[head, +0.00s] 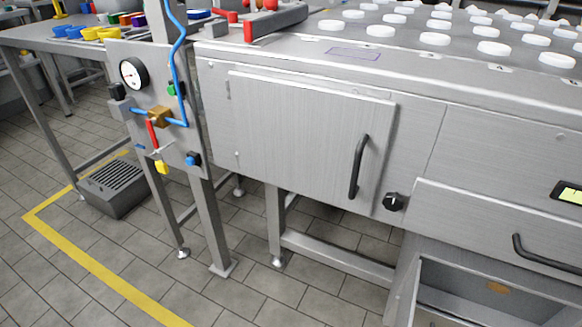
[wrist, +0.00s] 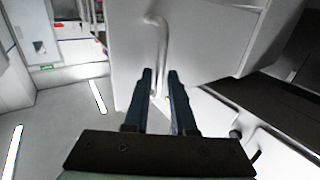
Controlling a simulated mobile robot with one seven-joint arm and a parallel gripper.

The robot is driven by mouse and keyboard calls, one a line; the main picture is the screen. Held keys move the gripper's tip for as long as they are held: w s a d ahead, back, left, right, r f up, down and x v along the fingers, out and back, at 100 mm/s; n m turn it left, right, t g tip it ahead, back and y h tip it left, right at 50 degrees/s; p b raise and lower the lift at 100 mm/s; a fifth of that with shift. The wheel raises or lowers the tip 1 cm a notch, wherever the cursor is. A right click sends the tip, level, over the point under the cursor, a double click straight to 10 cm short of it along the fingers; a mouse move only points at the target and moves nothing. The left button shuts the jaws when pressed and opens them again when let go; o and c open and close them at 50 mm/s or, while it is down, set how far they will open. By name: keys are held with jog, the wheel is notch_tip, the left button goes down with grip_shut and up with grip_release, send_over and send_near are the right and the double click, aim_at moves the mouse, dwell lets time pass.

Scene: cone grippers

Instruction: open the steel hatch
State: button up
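The steel hatch (head: 300,135) is a flat brushed panel on the front of the long steel machine in the head view. It looks shut, lying flat against the front. Its dark upright bar handle (head: 358,166) is near its right edge. My gripper is not in the head view. In the wrist view my gripper (wrist: 160,71) has two dark fingers standing apart. A pale panel (wrist: 205,40) with a pale upright bar handle (wrist: 158,40) lies beyond them. The bar's lower part shows between the fingers. I cannot tell whether they reach around it or touch it.
A black knob (head: 394,202) is right of the hatch. A gauge panel (head: 150,110) with blue tubing stands to the left. An open steel drawer (head: 470,280) is low at right. White round pieces (head: 434,39) cover the machine's top.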

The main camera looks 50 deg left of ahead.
jog(key=p+v, duration=0.1)
jog(key=v, duration=1.1)
jog(key=shift+p, duration=0.4)
